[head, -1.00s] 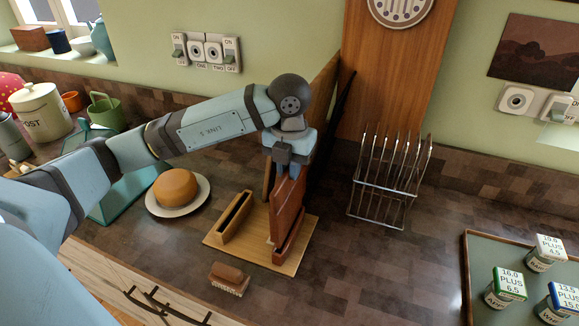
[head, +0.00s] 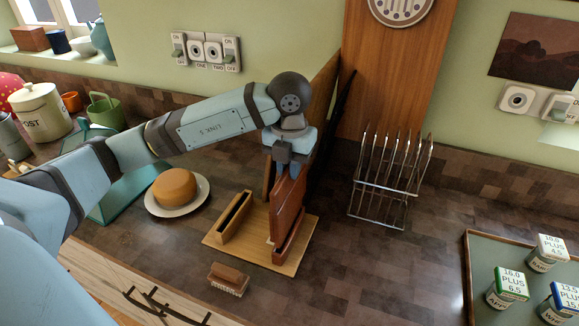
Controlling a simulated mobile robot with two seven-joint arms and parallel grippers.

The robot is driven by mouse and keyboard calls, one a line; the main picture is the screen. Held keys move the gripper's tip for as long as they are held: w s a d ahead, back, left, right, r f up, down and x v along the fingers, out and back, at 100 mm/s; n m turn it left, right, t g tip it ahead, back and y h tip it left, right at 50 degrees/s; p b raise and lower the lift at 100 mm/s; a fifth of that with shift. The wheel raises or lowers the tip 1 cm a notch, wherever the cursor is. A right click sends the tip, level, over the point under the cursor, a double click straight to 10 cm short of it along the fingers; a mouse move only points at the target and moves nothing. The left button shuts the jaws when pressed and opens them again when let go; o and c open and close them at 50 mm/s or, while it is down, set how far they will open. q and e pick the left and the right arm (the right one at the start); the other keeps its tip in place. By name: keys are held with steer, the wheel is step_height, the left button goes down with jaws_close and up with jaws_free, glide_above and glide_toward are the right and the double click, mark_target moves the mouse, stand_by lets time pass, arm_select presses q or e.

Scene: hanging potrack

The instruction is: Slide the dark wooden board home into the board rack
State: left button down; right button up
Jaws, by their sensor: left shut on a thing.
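The dark reddish wooden board (head: 286,208) stands upright in the right part of the board rack, which has a light wooden base (head: 262,252). My left gripper (head: 287,170) is shut on the board's top edge from above. The rack's left wooden piece has a dark slot (head: 233,215) that shows empty. Another wooden piece shows behind the board, partly hidden by my gripper. Whether the board's lower edge touches the bottom of its slot is hard to tell. My right gripper is not in view.
A wire rack (head: 385,185) stands to the right of the board rack. A plate with a round brown loaf (head: 175,187) lies to the left, and a small brush (head: 229,279) in front. A tray (head: 473,270) with several jars is at the far right.

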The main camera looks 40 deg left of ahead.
mark_target(289, 184)
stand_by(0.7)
arm_select(q)
steer(key=shift+f+b, duration=2.2)
steer(key=shift+f, duration=0.4)
steer(key=c, duration=1.1)
jaws_free()
steer(key=shift+r, duration=0.1)
steer(key=shift+o, duration=0.2)
step_height(289, 184, up, 14)
steer(key=shift+f, duration=0.1)
